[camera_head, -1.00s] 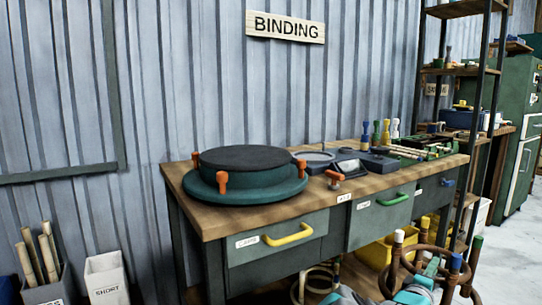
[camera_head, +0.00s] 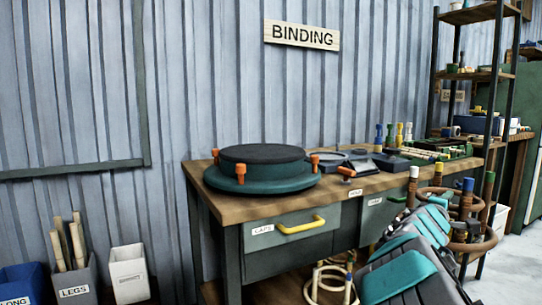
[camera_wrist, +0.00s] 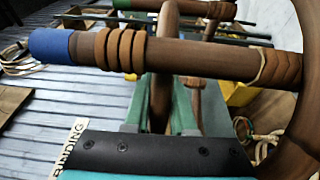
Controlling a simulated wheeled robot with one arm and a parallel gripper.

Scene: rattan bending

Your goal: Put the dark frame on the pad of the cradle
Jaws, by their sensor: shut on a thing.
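The dark frame (camera_head: 483,247) is brown rattan with a ring and upright legs with white, yellow, blue and green ends. It is held up in front of the bench's right part. In the wrist view a blue-ended leg (camera_wrist: 205,53) crosses the top. My gripper (camera_wrist: 160,112) has green fingers shut on a brown rod of the frame. In the head view my arm partly hides frame and gripper. The cradle (camera_head: 225,183) is a round teal base with a flat dark pad (camera_head: 262,153) and orange pegs, on the bench's left. The pad is bare.
The wooden bench (camera_head: 225,208) has drawers, one with a yellow handle (camera_head: 301,225). A grey ring, a dark device and coloured bottles (camera_head: 389,134) stand right of the cradle. A shelf rack (camera_head: 473,76) stands at right. Bins (camera_head: 128,274) stand at lower left.

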